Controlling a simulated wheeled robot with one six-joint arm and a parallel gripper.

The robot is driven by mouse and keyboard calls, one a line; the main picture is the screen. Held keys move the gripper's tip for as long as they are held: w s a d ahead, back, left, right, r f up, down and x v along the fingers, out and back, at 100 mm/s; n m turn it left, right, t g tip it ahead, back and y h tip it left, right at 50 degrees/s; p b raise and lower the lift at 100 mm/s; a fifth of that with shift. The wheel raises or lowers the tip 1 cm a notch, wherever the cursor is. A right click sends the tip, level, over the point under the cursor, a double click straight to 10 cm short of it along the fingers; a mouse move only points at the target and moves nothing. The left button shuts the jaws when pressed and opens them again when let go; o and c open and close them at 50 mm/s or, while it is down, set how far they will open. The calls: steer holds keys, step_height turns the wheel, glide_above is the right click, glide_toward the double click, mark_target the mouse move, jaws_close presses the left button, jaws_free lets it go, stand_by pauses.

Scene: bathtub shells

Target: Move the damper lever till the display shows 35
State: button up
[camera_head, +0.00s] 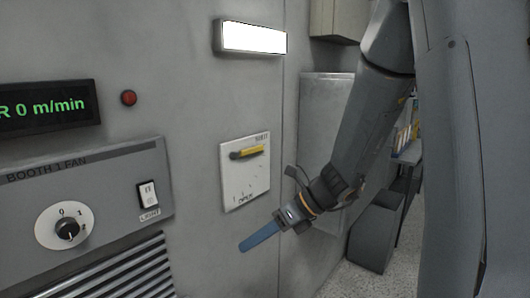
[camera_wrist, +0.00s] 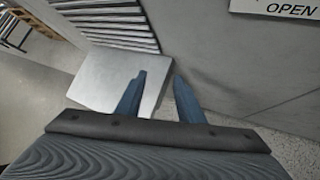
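The damper lever (camera_head: 247,153) has a yellow grip and lies nearly level near the top of a white plate (camera_head: 240,190). The plate is marked SHUT at the top and OPEN at the bottom. The display (camera_head: 46,108) shows "R 0 m/min" in green, its left part cut off by the picture edge. My gripper (camera_head: 260,236) is below the plate and apart from the lever. In the wrist view its two blue fingers (camera_wrist: 160,78) are apart with nothing between them. That view shows only the plate's OPEN corner (camera_wrist: 285,8); the lever is out of it.
A BOOTH 1 FAN panel (camera_head: 110,185) at left carries a dial (camera_head: 66,228) and a LIGHT switch (camera_head: 148,195). A red button (camera_head: 129,97) is beside the display. Slats (camera_head: 110,275) lie below the panel. Grey boxes (camera_head: 374,235) stand at right.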

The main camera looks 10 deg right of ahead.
steer(key=w+d+r+m+t+y, duration=0.25)
steer(key=w+r+m+t, duration=0.3)
steer(key=w+m, duration=0.35)
steer(key=m+t+h+p, duration=0.1)
steer(key=m+t, duration=0.5)
steer(key=m, duration=0.5)
glide_toward(259, 149)
steer(key=p+x, duration=0.2)
steer(key=x, duration=0.5)
steer(key=shift+w, duration=0.2)
jaws_close()
